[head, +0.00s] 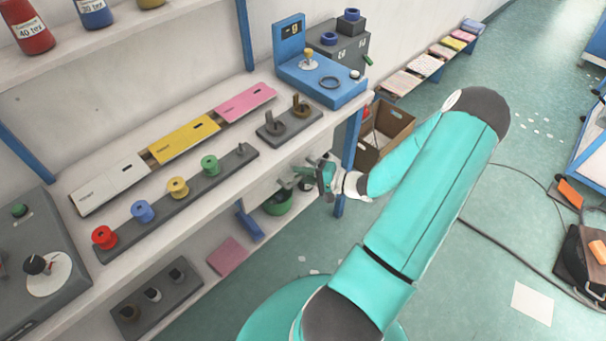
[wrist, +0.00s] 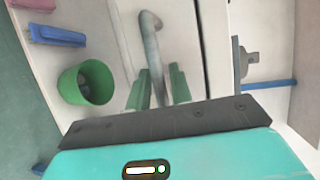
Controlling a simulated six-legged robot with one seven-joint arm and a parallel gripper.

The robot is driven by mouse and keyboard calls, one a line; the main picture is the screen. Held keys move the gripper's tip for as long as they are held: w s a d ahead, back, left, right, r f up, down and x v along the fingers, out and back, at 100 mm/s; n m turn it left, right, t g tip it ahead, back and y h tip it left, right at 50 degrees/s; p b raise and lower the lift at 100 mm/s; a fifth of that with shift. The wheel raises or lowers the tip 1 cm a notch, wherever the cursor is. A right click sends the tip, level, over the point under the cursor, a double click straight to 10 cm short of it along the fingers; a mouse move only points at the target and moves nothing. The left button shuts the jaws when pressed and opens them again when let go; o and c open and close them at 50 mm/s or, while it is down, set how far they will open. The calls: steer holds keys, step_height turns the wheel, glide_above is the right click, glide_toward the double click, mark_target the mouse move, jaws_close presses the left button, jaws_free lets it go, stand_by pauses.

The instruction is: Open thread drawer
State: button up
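A grey bent bar handle (wrist: 151,48) stands on a pale drawer front (wrist: 185,45) in the wrist view. My gripper (wrist: 159,88) has its two green fingers apart, one on each side of the handle's lower part. I cannot tell whether either finger touches the bar. In the head view my gripper (head: 296,181) is at the front of the workbench, just below the worktop edge. The drawer's outline is hard to make out there, partly behind my gripper. A dark gap runs beside the pale front in the wrist view.
The worktop (head: 215,190) carries a rail of coloured thread spools (head: 178,187), flat coloured boxes (head: 183,139) and a blue machine (head: 318,77). A green bin (head: 277,204) is on the lower shelf. A cardboard box (head: 386,129) stands beyond the bench leg. The floor at right is mostly open, with cables.

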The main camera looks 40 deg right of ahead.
jaws_close()
steer(key=shift+s, duration=0.1)
steer(key=s, duration=2)
steer(key=shift+s+d, duration=0.3)
steer(key=shift+s, duration=0.1)
jaws_free()
steer(key=v, duration=1.4)
